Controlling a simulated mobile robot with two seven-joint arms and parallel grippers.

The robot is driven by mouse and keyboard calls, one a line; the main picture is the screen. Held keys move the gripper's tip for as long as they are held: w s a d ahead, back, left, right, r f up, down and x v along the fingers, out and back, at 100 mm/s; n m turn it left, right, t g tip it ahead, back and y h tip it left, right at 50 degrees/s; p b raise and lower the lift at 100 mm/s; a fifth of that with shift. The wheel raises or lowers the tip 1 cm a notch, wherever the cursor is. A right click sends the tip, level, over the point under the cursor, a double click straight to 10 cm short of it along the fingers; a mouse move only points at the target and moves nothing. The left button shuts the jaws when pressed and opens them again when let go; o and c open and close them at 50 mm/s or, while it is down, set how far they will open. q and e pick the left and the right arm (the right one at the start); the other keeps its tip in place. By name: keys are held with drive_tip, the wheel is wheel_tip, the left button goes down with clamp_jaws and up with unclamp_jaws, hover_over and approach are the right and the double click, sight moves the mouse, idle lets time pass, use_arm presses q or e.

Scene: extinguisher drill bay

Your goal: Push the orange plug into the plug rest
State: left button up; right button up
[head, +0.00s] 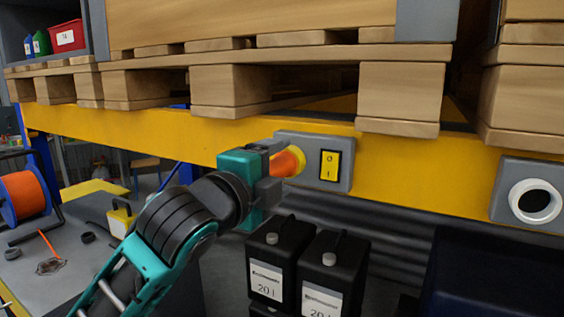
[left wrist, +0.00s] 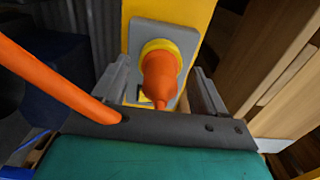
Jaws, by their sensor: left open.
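The orange plug (head: 288,163) sits at a yellow round socket (head: 301,160) on a grey plate of the yellow beam. My left gripper (head: 278,170) is open at the plug. In the left wrist view the plug (left wrist: 160,76) points away from me into the yellow ring, between the two spread fingers (left wrist: 160,84), with gaps on both sides. How deep it sits is hidden. The likely plug rest (head: 536,202), a white ring with a dark hole on a grey plate, is at the far right of the head view and empty. My right gripper is not in view.
A yellow switch (head: 330,166) is just right of the socket. Wooden pallets (head: 230,88) sit above the beam (head: 420,175). Two black canisters (head: 280,262) stand below. An orange cable (left wrist: 60,82) crosses the left of the wrist view. An orange reel (head: 24,194) is far left.

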use_arm(q)
drive_tip(key=shift+c, duration=0.3)
clamp_jaws()
idle(0.6)
drive_tip(key=shift+s+a, duration=0.1)
drive_tip(key=shift+s, duration=0.05)
drive_tip(key=shift+p+v, duration=0.5)
drive_tip(key=shift+v, duration=2.35)
